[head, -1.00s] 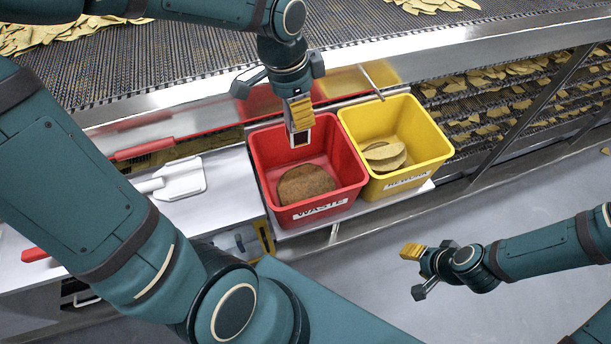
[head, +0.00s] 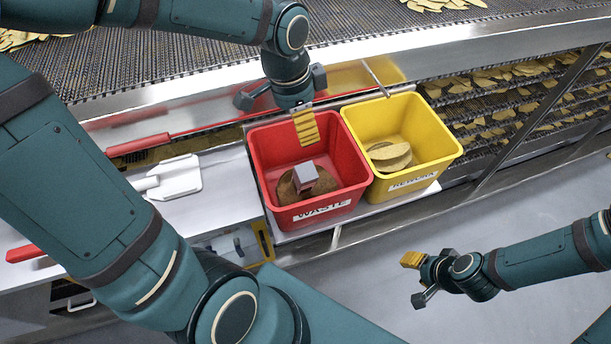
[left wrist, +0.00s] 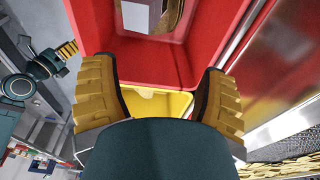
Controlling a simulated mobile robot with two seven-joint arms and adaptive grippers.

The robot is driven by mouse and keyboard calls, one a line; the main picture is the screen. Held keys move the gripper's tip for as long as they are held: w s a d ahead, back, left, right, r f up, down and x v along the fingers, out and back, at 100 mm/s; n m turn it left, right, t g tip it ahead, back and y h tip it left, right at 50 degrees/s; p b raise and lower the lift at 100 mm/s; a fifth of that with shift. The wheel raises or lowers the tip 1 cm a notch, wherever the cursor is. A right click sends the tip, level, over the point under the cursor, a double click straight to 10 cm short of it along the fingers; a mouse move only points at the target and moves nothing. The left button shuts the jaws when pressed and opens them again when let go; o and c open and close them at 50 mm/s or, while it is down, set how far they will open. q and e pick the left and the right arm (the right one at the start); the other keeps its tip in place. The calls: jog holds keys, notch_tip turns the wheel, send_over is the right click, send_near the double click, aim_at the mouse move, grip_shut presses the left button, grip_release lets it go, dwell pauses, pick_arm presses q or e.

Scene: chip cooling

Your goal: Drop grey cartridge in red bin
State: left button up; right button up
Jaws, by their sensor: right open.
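The grey cartridge (head: 305,177), a small box with a pale grey face and a darker side, rests inside the red bin (head: 354,190) labelled WASTE, on top of a brown round mass (head: 286,189). Part of the cartridge also shows in the left wrist view (left wrist: 143,15), at the top edge. My left gripper (head: 305,127) is over the back part of the red bin, apart from the cartridge. In the left wrist view its yellow ribbed fingers are spread with nothing between them. My right gripper (head: 411,260) is open and empty over the floor at right.
A yellow bin (head: 440,158) with several chips stands right beside the red bin. A white scoop (head: 180,180) and a red-handled tool (head: 137,145) lie to the left. The conveyor's metal edge (head: 215,97) runs behind the bins.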

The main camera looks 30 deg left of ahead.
pick_arm(q)
notch_tip(320, 180, up, 12)
jog(key=s+a, duration=0.1)
jog(key=shift+s, duration=0.2)
dwell(0.3)
jog(key=shift+a+f, duration=0.1)
